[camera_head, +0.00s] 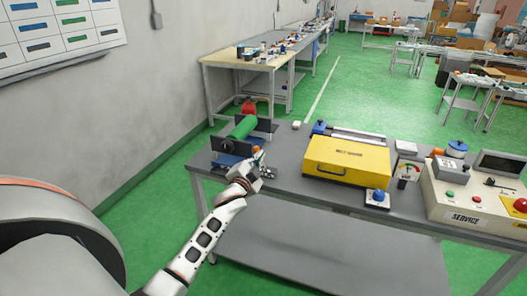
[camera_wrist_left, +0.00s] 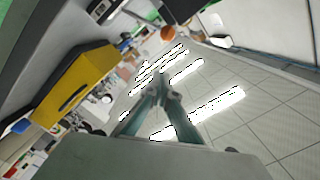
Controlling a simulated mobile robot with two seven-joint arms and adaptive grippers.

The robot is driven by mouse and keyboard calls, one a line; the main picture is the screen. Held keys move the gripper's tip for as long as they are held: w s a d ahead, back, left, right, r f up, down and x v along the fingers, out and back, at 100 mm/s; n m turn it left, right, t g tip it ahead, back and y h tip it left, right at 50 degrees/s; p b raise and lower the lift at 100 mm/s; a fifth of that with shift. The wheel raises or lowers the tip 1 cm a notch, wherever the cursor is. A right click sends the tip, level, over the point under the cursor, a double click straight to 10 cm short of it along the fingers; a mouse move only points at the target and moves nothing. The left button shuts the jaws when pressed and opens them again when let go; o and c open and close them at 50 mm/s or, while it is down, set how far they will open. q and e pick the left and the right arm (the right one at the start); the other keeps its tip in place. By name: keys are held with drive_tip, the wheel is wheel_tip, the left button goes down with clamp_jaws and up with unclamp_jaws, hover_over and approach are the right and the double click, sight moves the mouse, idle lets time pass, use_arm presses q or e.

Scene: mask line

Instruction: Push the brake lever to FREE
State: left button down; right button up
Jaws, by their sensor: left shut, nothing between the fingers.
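An orange round knob (camera_head: 256,152), likely the end of the brake lever, shows beside the green roller (camera_head: 243,127) at the left end of the grey bench. The knob also shows in the left wrist view (camera_wrist_left: 167,33), beyond my fingertips. My left gripper (camera_head: 257,168) is close in front of the knob. In the left wrist view its fingers (camera_wrist_left: 162,92) converge, shut and empty, apart from the knob in the picture; I cannot tell the depth between them. The lever's shaft and any FREE marking cannot be made out. My right gripper is not in view.
The roller sits between dark plates (camera_head: 222,144) on the bench (camera_head: 290,183). A yellow case (camera_head: 346,160) stands to the right, with a blue button box (camera_head: 377,198) and a service console (camera_head: 466,197) farther right. A red object (camera_head: 249,107) is behind the roller.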

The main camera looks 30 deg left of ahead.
use_arm(q)
drive_tip(key=shift+v, duration=2.05)
drive_tip(key=shift+d+r, duration=0.1)
drive_tip(key=shift+d, duration=0.05)
drive_tip(key=s+d+f+n+g+h, duration=0.1)
drive_tip(key=s+d+f+g+h, duration=0.2)
drive_tip(key=s+d+f, duration=0.9)
drive_tip(key=s+d+f+n+g+h, duration=0.1)
drive_tip(key=s+d+f+g+h, duration=0.2)
drive_tip(key=s+d+f, duration=1)
drive_tip(key=s+f+h, duration=0.1)
drive_tip(key=s, duration=0.5)
drive_tip(key=shift+s+f+n, duration=0.2)
drive_tip(key=shift+n, duration=0.2)
